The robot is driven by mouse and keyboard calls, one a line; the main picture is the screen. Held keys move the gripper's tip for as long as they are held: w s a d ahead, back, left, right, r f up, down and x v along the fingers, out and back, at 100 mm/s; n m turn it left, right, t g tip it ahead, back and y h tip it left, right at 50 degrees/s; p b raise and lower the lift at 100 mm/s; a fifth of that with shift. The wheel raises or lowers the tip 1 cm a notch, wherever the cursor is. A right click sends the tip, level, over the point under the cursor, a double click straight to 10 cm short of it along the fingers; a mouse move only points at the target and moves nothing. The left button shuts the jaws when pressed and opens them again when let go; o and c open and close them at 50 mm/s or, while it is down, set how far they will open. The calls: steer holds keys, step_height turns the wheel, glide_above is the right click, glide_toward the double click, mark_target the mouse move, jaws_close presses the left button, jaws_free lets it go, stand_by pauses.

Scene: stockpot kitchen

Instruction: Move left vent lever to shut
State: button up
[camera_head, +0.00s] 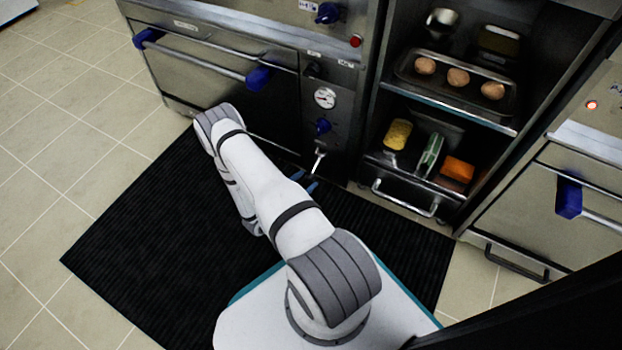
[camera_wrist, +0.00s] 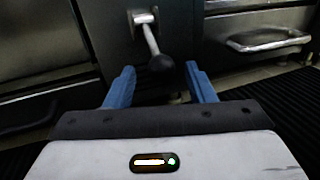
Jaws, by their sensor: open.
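The vent lever (camera_head: 319,160) is a short metal rod low on the oven's control panel, under a blue knob. In the wrist view the lever (camera_wrist: 151,38) hangs from a pale pivot and slants down to the right, ending in a dark round knob (camera_wrist: 161,63). My gripper (camera_head: 305,181) is open in front of the panel, partly hidden by my arm. In the wrist view the blue fingers of my gripper (camera_wrist: 160,70) stand on either side of the lever's knob in the picture. Neither finger clearly touches it, and I cannot tell the exact depth.
The left oven door (camera_head: 215,65) with blue-ended handle is shut. A gauge (camera_head: 325,97) and blue knob (camera_head: 322,127) sit above the lever. Right of it is a drawer handle (camera_head: 405,199) below open shelves with food. A black mat (camera_head: 150,235) covers the floor.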

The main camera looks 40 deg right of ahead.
mark_target(315, 168)
steer(key=shift+w+d+b, duration=0.15)
steer(key=shift+d+b, duration=0.2)
steer(key=shift+d, duration=1.1)
